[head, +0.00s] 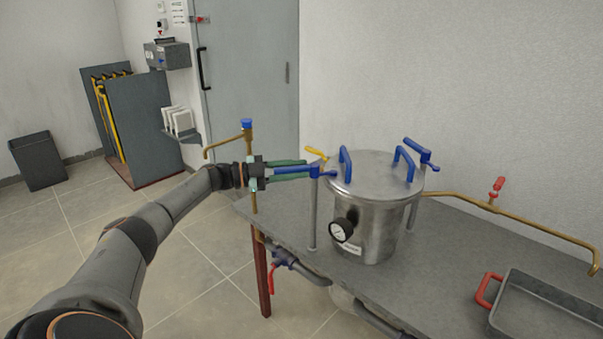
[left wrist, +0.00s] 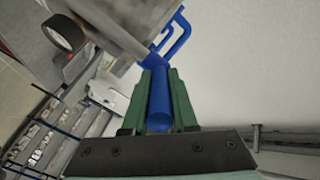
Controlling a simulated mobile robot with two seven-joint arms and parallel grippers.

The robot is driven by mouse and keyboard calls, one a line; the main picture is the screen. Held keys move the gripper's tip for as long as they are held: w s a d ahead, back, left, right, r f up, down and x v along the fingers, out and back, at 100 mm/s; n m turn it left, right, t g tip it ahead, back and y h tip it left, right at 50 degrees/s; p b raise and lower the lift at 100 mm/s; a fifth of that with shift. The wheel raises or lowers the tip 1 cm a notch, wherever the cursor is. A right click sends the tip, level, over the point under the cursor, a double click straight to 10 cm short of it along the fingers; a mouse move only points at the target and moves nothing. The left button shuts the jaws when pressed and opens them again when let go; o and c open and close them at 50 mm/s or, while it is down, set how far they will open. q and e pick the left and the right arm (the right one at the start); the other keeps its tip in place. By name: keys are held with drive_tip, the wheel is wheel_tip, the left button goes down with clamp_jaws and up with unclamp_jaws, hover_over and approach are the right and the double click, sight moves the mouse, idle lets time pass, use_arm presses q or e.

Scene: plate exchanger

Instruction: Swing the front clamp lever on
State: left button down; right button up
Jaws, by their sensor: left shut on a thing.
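A steel pot (head: 362,215) with a flat lid (head: 374,170) stands on the grey bench. The front clamp lever (head: 296,171) is blue and sits on a grey post at the pot's left side, its handle pointing left. My left gripper (head: 290,170) is shut on this lever's handle. In the left wrist view the blue lever (left wrist: 160,100) lies between the green fingers (left wrist: 158,105), pointing toward the camera. A second blue clamp lever (head: 422,152) is at the pot's back right. My right gripper is out of view.
A gauge (head: 341,230) is on the pot's front. A brass pipe with a red valve (head: 497,187) runs to the right. A dark tray (head: 545,310) with a red handle is at the bench's right. A brass tap pipe (head: 246,150) rises beside my left gripper.

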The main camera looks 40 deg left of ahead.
use_arm(q)
drive_tip(key=shift+r, duration=0.1)
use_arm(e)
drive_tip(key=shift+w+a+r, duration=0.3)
use_arm(q)
drive_tip(key=c, duration=0.7)
unclamp_jaws()
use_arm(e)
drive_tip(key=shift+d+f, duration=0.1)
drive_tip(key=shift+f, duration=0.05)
use_arm(q)
drive_tip(key=shift+s+a, duration=0.15)
drive_tip(key=b+v, duration=0.1)
drive_tip(key=v, duration=1.1)
drive_tip(key=shift+b, duration=0.4)
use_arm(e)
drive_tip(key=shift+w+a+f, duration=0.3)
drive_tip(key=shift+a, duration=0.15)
